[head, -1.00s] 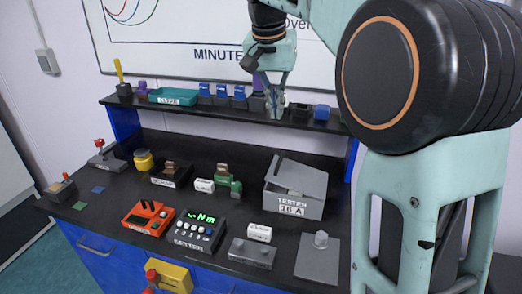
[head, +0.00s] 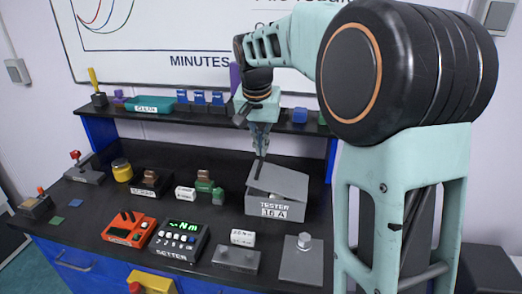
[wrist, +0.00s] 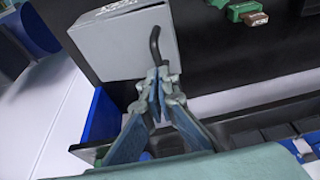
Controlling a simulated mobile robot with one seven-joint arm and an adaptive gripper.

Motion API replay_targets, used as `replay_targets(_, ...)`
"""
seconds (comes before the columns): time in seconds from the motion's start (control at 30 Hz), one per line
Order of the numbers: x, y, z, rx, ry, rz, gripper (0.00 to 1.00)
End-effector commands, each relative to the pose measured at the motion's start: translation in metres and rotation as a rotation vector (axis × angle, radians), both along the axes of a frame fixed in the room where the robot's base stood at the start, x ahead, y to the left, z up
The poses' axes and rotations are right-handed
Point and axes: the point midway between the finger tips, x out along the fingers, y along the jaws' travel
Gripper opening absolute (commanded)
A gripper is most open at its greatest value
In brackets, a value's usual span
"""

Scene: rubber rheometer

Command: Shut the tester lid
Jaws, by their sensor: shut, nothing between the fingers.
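The tester (head: 272,209) is a grey box labelled TESTER 16 A, on the right part of the black bench in the head view. Its grey lid (head: 283,180) sits tilted, with a dark gap showing along the front edge. A dark bent rod (wrist: 155,42) stands at the box's edge in the wrist view. My gripper (head: 261,154) is shut and empty, pointing down at the tester's back left corner. In the wrist view its fingertips (wrist: 159,78) overlap the rod's end; I cannot tell whether they touch. The grey box (wrist: 120,42) fills the upper left there.
A raised shelf (head: 150,115) with a teal tray (head: 153,104) and several blue blocks runs behind the tester. A white cylinder (head: 242,237), a setter box (head: 180,240) and a grey plate with a knob (head: 301,266) stand in front. Green parts (head: 205,182) lie to its left.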

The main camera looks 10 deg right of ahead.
Motion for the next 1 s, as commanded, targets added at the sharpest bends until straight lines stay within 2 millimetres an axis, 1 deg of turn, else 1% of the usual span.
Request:
replay_targets(0.1,0.0,0.0,-0.011,0.001,0.002,0.0,0.0)
replay_targets(0.2,0.0,0.0,-0.014,0.0,0.001,0.0,0.0)
replay_targets(0.53,0.001,0.0,-0.015,0.0,0.0,0.0,0.0)
replay_targets(0.67,0.002,0.005,-0.019,-0.022,0.013,0.004,0.0)
replay_targets(0.87,0.006,0.015,-0.035,-0.103,0.046,0.006,0.0)
replay_targets(1.0,0.009,0.021,-0.05,-0.118,0.048,0.002,0.0)
